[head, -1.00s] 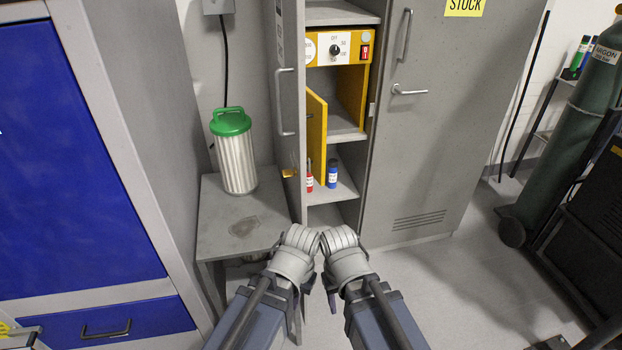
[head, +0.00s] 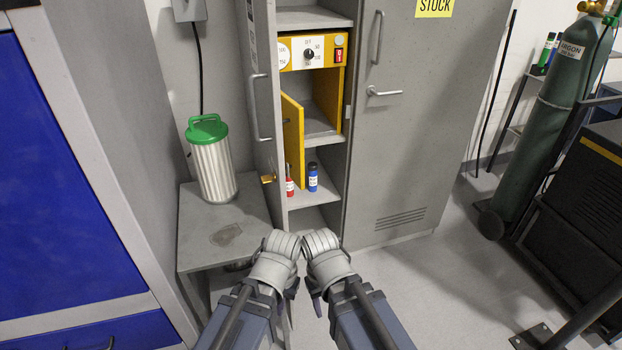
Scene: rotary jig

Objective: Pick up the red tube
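The red tube (head: 290,187) stands upright on a lower cabinet shelf, with a white label. It is partly hidden by the open yellow door in front of it. A blue tube (head: 313,178) stands just to its right on the same shelf. My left gripper (head: 281,243) and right gripper (head: 320,243) are side by side at the lower middle, in front of and apart from the cabinet. Their fingers are not clearly visible, and nothing shows held in them.
The yellow oven's door (head: 293,140) hangs open above the shelf. The grey cabinet door (head: 263,90) is open on the left. A small grey table (head: 200,225) with a green-lidded canister (head: 215,165) stands left. A gas cylinder (head: 550,120) stands right. Floor (head: 440,290) at right is clear.

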